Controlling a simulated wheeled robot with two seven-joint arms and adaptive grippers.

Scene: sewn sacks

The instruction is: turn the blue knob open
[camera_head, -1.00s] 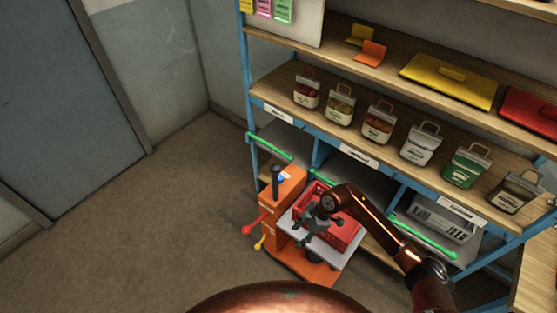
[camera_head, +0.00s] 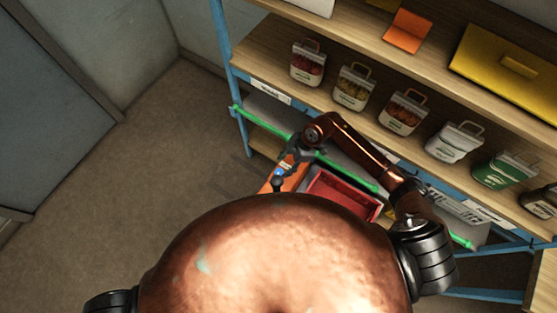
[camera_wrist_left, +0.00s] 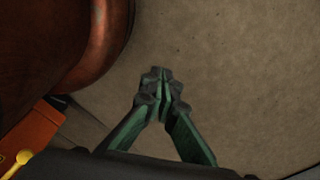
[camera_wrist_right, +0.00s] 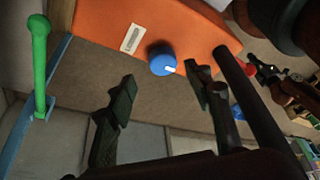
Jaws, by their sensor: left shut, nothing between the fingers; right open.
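The blue knob (camera_wrist_right: 162,62) is round with a white mark and sits on the orange housing (camera_wrist_right: 185,25) in the right wrist view. In the head view it is a small blue spot (camera_head: 279,173) on the orange housing. My right gripper (camera_wrist_right: 162,84) is open, with its fingers on either side of the knob in the picture. I cannot tell whether either finger touches it. The right gripper also shows in the head view (camera_head: 292,158), close to the knob. My left gripper (camera_wrist_left: 162,82) is shut and empty above the bare floor, out of the head view.
A red crate (camera_head: 318,204) stands right of the housing, partly hidden by my body. A shelf (camera_head: 262,58) with several labelled bags runs behind, with a green rail (camera_head: 262,122) along its lower front edge. Floor at left is clear.

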